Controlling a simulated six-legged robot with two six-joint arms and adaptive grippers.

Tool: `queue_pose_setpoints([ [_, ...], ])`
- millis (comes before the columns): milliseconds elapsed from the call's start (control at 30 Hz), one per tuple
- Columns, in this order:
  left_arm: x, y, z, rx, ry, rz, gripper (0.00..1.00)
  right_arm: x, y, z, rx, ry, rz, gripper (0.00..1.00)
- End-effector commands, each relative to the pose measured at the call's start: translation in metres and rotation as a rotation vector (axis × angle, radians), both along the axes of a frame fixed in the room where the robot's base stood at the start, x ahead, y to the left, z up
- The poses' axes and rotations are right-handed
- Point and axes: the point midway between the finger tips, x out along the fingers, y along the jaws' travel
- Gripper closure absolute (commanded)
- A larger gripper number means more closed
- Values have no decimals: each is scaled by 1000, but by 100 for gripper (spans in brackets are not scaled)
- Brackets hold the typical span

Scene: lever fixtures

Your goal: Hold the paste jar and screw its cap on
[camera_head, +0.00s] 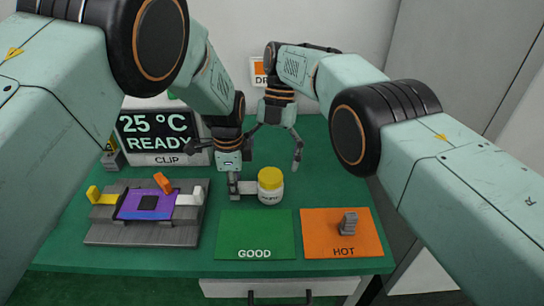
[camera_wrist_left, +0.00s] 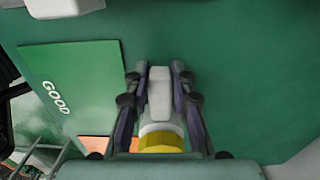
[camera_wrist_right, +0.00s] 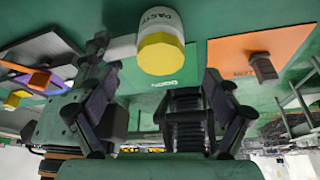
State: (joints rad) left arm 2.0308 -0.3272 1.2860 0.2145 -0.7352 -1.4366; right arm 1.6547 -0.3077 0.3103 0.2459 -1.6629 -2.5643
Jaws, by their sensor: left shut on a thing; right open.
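The paste jar (camera_head: 270,195) is white with a dark label and stands upright on the green table. Its yellow cap (camera_head: 270,176) sits on top; I cannot tell how tight it is. A pale handle (camera_wrist_left: 159,92) sticks out from the jar's side. My left gripper (camera_head: 235,186) is shut on this handle, left of the jar. My right gripper (camera_head: 274,155) is open and empty, pointing down behind and above the jar, apart from it. The right wrist view shows the cap (camera_wrist_right: 160,54) ahead of its spread fingers (camera_wrist_right: 160,95).
A green GOOD mat (camera_head: 255,228) and an orange HOT mat (camera_head: 325,248) with a grey block (camera_head: 348,223) lie in front. A grey fixture (camera_head: 145,235) with a purple board and levers is at left. A display (camera_head: 158,130) stands behind it. The table right of the jar is clear.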

Motion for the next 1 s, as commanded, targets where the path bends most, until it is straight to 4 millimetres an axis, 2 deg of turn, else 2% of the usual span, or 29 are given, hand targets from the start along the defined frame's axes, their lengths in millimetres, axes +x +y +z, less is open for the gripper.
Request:
queue_pose_setpoints([
  [500,0,0,0,0,-1,0,100,-1,-1,-23,-1,0,-2,10],
  [867,0,0,0,0,-1,0,100,-1,-1,-26,-1,0,-3,10],
  [1000,0,0,0,0,-1,0,100,-1,-1,-25,-1,0,-3,21],
])
